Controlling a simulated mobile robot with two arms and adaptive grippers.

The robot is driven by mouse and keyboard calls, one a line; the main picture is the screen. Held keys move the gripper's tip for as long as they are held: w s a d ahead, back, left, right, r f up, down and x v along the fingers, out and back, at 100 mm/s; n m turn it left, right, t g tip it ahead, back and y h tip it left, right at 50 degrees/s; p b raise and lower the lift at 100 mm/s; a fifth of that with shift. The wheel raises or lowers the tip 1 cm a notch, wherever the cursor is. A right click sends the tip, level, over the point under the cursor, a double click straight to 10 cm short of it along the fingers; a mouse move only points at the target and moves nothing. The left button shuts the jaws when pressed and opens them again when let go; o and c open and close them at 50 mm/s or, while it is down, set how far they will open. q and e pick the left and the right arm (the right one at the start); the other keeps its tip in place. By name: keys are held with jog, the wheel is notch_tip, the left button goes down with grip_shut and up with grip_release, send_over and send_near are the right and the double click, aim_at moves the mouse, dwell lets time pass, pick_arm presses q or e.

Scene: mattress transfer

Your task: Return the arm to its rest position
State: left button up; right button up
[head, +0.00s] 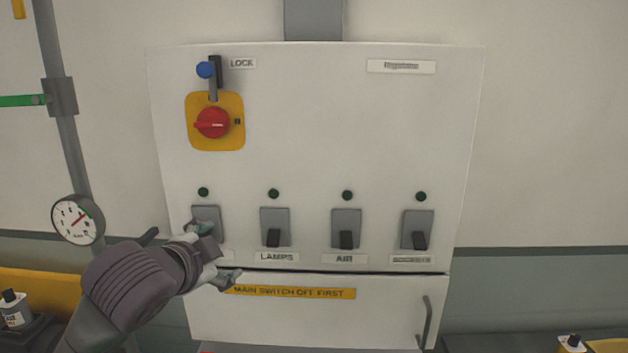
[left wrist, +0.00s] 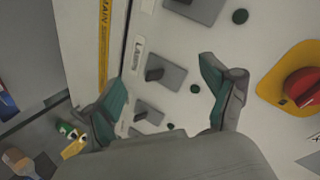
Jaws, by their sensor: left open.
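My left arm comes in from the lower left in the head view. Its gripper (head: 214,254) is in front of the lower left of the white control panel (head: 320,130), over the leftmost switch (head: 206,214), whose lower part it hides. In the left wrist view the left gripper (left wrist: 162,80) has its two fingers spread apart, with nothing held between them. Switch levers on the panel show beyond the fingers. I cannot tell whether a finger touches the panel. My right gripper is not in view.
The lamps switch (head: 274,228), air switch (head: 346,230) and rightmost switch (head: 418,230) have levers down. A red rotary knob (head: 212,123) sits on a yellow plate below a blue-tipped lock. A drawer handle (head: 425,320) protrudes lower right. A gauge (head: 77,219) stands left.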

pick_arm(q)
jog(key=s+f+n+g, duration=0.2)
jog(key=s+f, duration=0.3)
jog(key=f, duration=0.6)
jog(key=s+f+n+g, duration=0.3)
jog(key=s+f, duration=0.3)
jog(key=f, duration=0.6)
jog(key=s+a+f+n+g+y, duration=0.1)
jog(key=s+a+f+n+g, duration=0.15)
jog(key=s+f, duration=0.6)
jog(key=s+a+f+n+g+y, duration=0.1)
jog(key=s+f+n+g, duration=0.3)
jog(key=s, duration=0.8)
notch_tip(320, 180, down, 37)
jog(key=s+m+b, duration=0.2)
jog(key=b, duration=0.7)
jog(key=s+a+f+b, duration=0.1)
jog(key=s+f+b, duration=0.1)
jog(key=s+f, duration=0.6)
jog(key=s+a+f+b, duration=0.2)
jog(key=s+f, duration=0.5)
jog(key=f, duration=0.6)
jog(key=shift+s+g+b, duration=0.35)
jog(key=shift+s+b, duration=0.05)
jog(key=shift+b, duration=0.35)
